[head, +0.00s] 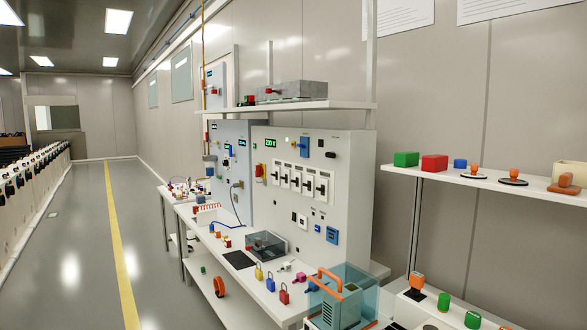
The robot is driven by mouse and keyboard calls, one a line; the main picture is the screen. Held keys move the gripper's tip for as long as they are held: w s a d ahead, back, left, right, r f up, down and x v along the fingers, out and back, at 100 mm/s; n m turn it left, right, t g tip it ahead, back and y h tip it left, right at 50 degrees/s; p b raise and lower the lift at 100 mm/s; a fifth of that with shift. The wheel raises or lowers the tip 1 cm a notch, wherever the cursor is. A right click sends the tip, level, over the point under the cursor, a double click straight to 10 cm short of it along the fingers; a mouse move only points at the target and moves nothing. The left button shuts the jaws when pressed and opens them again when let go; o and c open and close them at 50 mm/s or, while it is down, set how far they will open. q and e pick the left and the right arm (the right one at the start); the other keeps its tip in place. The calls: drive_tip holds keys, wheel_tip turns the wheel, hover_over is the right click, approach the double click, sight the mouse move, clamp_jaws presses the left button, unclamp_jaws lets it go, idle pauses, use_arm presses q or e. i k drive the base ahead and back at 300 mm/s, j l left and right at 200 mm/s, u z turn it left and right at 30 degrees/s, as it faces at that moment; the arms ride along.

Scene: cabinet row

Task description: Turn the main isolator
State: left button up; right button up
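A grey-white electrical cabinet (275,222) stands on the bench in the middle of the head view. A small red and yellow switch (260,172) sits near the left edge of its front; it looks like the main isolator, but no label on it is readable. Its exact handle angle is too small to tell. A green-lit display (271,143) reading about 230 V is above it. A row of several black-handled switches (300,183) is to its right. Neither of my grippers is in view.
The bench (248,284) holds several padlocks, a clear-lidded box (266,245) and a teal see-through case (340,297) with an orange handle. A shelf (290,106) overhangs the cabinet. A right-hand shelf (500,182) carries coloured blocks. The floor (85,270) at left is clear.

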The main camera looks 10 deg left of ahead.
sight(259, 170)
drive_tip(key=i+j+z, duration=0.25)
drive_tip(key=i+j, duration=0.2)
drive_tip(key=j, duration=0.2)
drive_tip(key=i+j+z, duration=0.15)
drive_tip(key=j, duration=0.2)
drive_tip(key=i+j+z, duration=0.15)
drive_tip(key=j, duration=0.25)
drive_tip(key=i+j+z, duration=0.1)
drive_tip(key=i+j, duration=0.2)
drive_tip(key=j, duration=0.1)
